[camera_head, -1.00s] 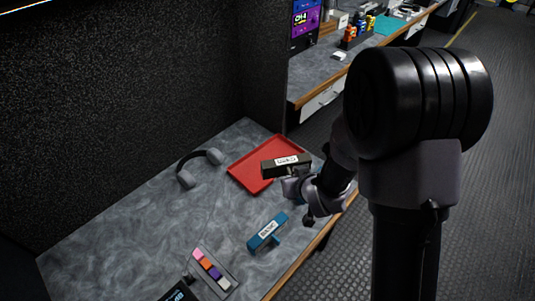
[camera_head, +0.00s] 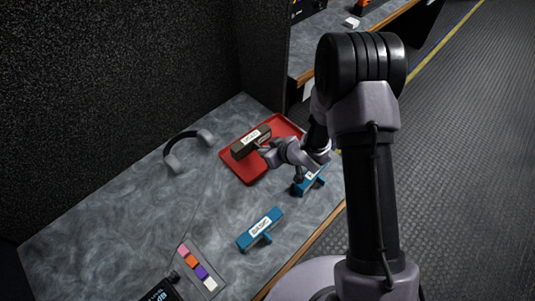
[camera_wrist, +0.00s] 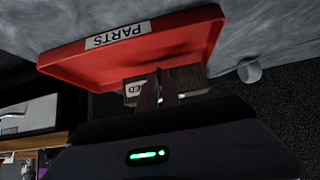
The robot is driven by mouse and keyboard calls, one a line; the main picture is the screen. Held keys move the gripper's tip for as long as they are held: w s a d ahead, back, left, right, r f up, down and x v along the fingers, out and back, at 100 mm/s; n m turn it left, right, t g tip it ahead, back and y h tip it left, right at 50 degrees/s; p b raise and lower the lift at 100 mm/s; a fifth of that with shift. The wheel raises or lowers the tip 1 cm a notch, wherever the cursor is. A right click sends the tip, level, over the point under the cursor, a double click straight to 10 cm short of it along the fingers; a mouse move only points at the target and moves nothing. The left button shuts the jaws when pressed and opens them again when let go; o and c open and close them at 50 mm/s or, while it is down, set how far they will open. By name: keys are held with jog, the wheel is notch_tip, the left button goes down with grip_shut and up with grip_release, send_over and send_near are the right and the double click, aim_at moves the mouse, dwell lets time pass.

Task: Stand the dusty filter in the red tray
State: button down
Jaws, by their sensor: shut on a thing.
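The dusty filter is a dark brown block (camera_head: 241,151) with a white label. It also shows in the wrist view (camera_wrist: 190,76), partly hidden by my fingers. My gripper (camera_head: 264,148) is shut on it from the right side, and its fingers show in the wrist view (camera_wrist: 160,88). The filter is over the red tray (camera_head: 246,176); I cannot tell whether it touches the floor of the tray. The tray lies on the grey bench, and the wrist view shows a "PARTS" label on its rim (camera_wrist: 75,60).
A blue labelled holder (camera_head: 262,231) stands toward the front of the bench. Another blue one (camera_head: 312,181) is partly hidden by my arm. Headphones (camera_head: 187,146) lie left of the tray. A strip of coloured blocks (camera_head: 198,270) lies at front left. The bench centre is clear.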

jog(key=shift+w+d+f, duration=0.15)
jog(key=shift+w+d, duration=0.05)
jog(key=shift+w, duration=0.2)
jog(key=shift+w+d+f, duration=0.1)
jog(key=shift+w+d, duration=0.05)
jog(key=shift+w, duration=0.25)
notch_tip(320, 180, down, 4)
jog(key=shift+r+b, duration=0.25)
jog(key=shift+b, duration=0.9)
jog(key=shift+r, duration=0.15)
jog(key=c, duration=1.6)
grip_release()
jog(key=shift+o, duration=0.2)
